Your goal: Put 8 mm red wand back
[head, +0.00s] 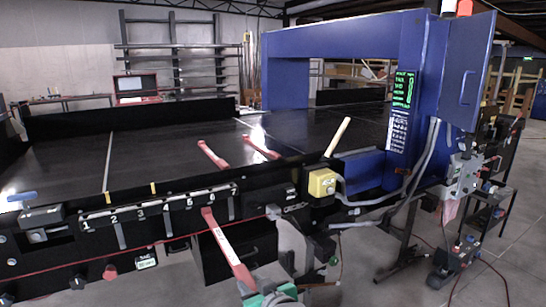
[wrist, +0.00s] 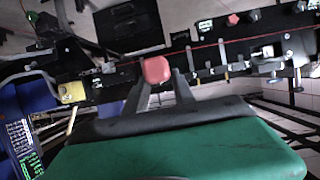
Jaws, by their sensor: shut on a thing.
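A red wand (head: 228,250) with a white label is held in my gripper (head: 268,293) at the bottom of the head view. It slants up and left, its far end near the front of the numbered rack (head: 150,205); I cannot tell whether it touches. In the wrist view my gripper (wrist: 160,85) is shut on the wand, whose red end (wrist: 156,69) shows nearly end-on between the fingers. Two more red wands, a left one (head: 213,155) and a right one (head: 262,147), lie on the conveyor belt (head: 150,145). The wands' size markings are too small to read.
A blue detector arch (head: 345,45) spans the conveyor at the right, with a yellow box (head: 321,183) at its near side. A pale stick (head: 337,137) stands up near it. Grey strips hang below the rack. Open floor lies at the lower right.

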